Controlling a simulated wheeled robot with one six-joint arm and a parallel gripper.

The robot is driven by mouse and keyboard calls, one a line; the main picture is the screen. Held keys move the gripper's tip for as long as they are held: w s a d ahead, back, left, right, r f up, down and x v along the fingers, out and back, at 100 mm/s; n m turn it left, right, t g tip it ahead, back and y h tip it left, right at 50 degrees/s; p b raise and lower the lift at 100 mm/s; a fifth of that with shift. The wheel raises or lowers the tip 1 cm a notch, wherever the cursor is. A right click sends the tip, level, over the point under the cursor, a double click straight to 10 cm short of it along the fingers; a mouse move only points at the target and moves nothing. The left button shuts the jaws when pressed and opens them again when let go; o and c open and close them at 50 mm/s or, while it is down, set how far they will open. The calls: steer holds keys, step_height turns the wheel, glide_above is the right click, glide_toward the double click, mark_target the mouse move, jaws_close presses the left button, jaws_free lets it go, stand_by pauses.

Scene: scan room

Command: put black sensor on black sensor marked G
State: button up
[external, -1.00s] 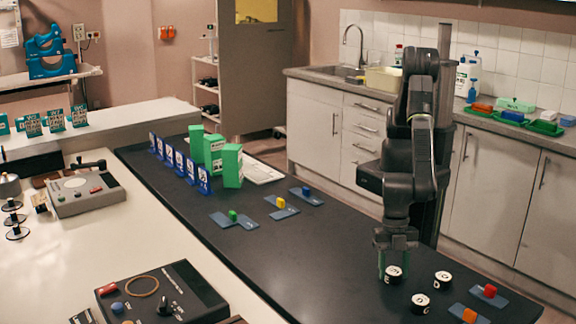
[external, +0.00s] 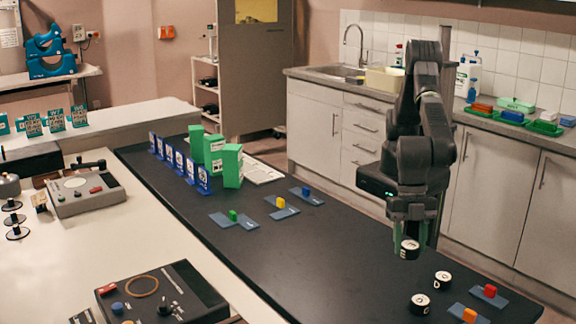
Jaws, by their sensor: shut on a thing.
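My gripper (external: 410,238) is shut on a black sensor (external: 410,252), a short black cylinder with a white, marked top. It is held above the dark bench, clear of the surface. Two similar black sensors stand on the bench below and to the right of it. One is the nearer sensor (external: 419,304), whose top mark looks like a G or C. The other is the sensor (external: 442,281) behind it to the right, whose mark I cannot read for sure.
Blue-grey plates with a red block (external: 490,291) and an orange block (external: 469,315) lie right of the sensors. More plates with a yellow block (external: 281,202), a green and a blue one lie further back. Green boxes (external: 232,166) stand beyond. The dark bench (external: 330,265) is clear left of the sensors.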

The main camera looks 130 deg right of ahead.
steer(key=r, duration=0.2)
glide_above(421, 301)
steer(key=d, duration=0.1)
steer(key=p, duration=0.1)
steer(key=f, duration=0.3)
steer(key=f+p, duration=0.1)
steer(key=f, duration=0.2)
steer(key=f+p, duration=0.1)
steer(key=f, duration=0.2)
steer(key=shift+s+a+f, duration=0.15)
steer(key=shift+s+f, duration=0.05)
steer(key=shift+s, duration=0.05)
steer(key=shift+f, duration=0.4)
steer(key=shift+f, duration=0.25)
steer(key=o, duration=1)
steer(key=shift+r, duration=0.1)
steer(key=shift+o, duration=0.2)
